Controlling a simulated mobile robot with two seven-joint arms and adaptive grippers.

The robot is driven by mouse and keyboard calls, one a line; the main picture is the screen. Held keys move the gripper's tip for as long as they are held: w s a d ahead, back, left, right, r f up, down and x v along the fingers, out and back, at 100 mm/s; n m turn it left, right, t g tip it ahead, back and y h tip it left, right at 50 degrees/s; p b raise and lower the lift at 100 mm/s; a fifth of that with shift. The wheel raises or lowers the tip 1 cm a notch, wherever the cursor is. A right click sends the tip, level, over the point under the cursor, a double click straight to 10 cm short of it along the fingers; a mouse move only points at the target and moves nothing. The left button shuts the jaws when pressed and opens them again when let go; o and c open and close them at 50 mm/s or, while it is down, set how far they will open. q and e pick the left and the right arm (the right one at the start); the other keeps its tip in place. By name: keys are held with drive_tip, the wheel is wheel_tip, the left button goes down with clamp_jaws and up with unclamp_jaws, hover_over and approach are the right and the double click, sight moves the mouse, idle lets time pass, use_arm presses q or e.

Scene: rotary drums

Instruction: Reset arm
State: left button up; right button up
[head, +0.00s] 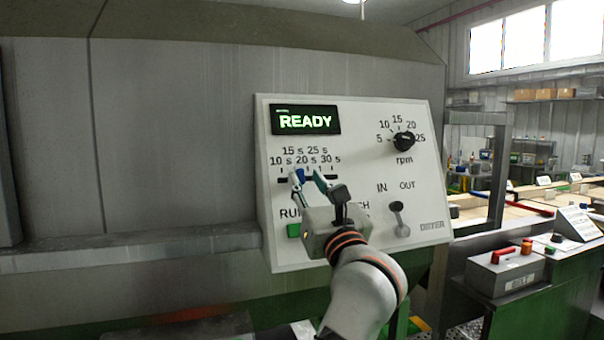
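The white control panel (365,119) is on the grey drum housing, and its display (306,120) reads READY. The arm and gripper hide part of the lower panel, including part of a label. A green button (293,230) shows under the RUN label. My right gripper is not in view.
A black rpm dial (404,142) and an IN/OUT lever (398,215) are on the panel's right side. A horizontal grey rail (130,251) runs along the housing to the left. A grey box with a red handle (505,270) stands on a bench at right.

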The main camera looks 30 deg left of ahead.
use_arm(q)
drive_tip(key=shift+v, duration=1.1)
